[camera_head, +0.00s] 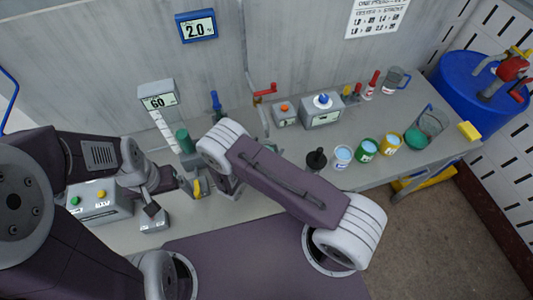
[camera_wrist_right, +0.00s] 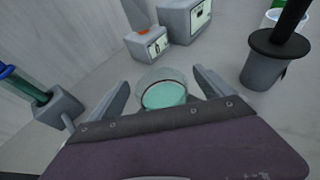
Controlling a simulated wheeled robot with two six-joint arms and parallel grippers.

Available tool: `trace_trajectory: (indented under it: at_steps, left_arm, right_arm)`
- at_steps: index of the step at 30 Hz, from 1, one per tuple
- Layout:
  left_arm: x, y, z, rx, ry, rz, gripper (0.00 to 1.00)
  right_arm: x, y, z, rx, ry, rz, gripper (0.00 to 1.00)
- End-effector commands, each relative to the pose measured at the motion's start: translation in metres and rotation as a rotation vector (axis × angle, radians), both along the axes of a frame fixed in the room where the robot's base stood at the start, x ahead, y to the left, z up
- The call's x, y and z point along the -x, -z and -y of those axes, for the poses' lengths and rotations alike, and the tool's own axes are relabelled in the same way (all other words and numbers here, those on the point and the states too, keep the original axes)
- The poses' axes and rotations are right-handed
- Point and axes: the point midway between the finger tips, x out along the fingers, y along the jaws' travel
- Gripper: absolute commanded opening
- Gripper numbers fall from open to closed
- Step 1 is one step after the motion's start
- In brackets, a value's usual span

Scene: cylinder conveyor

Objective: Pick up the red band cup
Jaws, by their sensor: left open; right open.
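In the right wrist view a clear glass cup (camera_wrist_right: 163,94) with teal liquid stands between the spread fingers of my right gripper (camera_wrist_right: 164,82). The gripper is open, and I see no clear red band on this cup. My left gripper (camera_head: 170,182) is open and apart from both cups, at the bench's left part.
A black-topped holder (camera_wrist_right: 278,45) is right of my right gripper. A box with an orange button (camera_wrist_right: 147,44) stands behind.

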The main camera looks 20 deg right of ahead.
Motion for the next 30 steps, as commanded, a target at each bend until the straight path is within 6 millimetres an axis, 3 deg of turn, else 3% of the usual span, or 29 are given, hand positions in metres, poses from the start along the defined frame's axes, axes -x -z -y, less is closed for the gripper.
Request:
trace_trajectory:
  at_steps: [4,14,23,30]
  left_arm:
    - [0.000,0.001,0.000,0.000,0.000,0.000,0.91]
    - [0.000,0.001,0.000,0.000,0.000,0.000,0.91]
    - [0.000,0.001,0.000,0.000,0.000,0.000,0.91]
    - [0.000,0.008,0.000,0.000,0.000,0.000,0.91]
  right_arm:
    - [0.000,0.001,0.000,0.000,0.000,0.000,0.92]
    - [0.000,0.000,0.000,0.000,0.000,0.000,0.00]
    - [0.000,-0.003,-0.001,0.001,0.000,0.001,0.00]
    - [-0.001,-0.039,-0.001,-0.003,0.001,0.004,0.00]
